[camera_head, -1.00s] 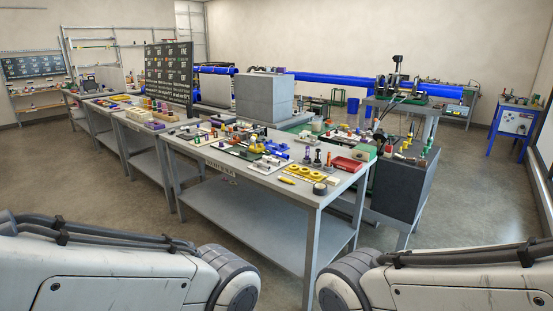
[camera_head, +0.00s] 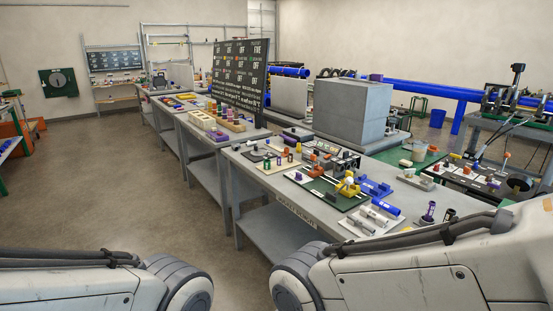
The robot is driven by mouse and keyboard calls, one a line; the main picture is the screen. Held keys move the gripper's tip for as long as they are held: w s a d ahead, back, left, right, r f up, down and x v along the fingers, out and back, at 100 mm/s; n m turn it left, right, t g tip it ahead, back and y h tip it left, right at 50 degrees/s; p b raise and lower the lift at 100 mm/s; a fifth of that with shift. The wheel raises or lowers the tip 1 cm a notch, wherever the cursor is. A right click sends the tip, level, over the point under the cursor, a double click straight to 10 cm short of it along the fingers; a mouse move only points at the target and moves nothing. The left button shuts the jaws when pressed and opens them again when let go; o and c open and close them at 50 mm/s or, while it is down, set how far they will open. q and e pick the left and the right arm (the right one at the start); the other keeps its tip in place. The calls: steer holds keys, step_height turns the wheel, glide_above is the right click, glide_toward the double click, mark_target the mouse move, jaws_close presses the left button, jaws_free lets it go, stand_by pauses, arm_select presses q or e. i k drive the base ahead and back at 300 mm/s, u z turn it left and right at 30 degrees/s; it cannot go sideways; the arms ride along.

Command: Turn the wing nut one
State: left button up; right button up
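I cannot make out a wing nut for certain at this size. Several small fittings and fixtures sit on the near grey workbench (camera_head: 247,185), among them a dark green board (camera_head: 318,192) with a yellow fixture (camera_head: 348,187) on it. A blue block (camera_head: 377,187) and a blue cylinder (camera_head: 385,207) lie to its right. Both of my arms show only as white links at the bottom corners, with dark ribbed joints. Neither gripper is in the picture, so what they hold is hidden.
A black sign board (camera_head: 240,72) stands on the benches behind. The concrete floor (camera_head: 95,185) at left is clear.

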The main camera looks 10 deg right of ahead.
mark_target(407, 173)
steer(key=z, duration=0.25)
steer(key=i, duration=1.85)
steer(key=z, duration=0.45)
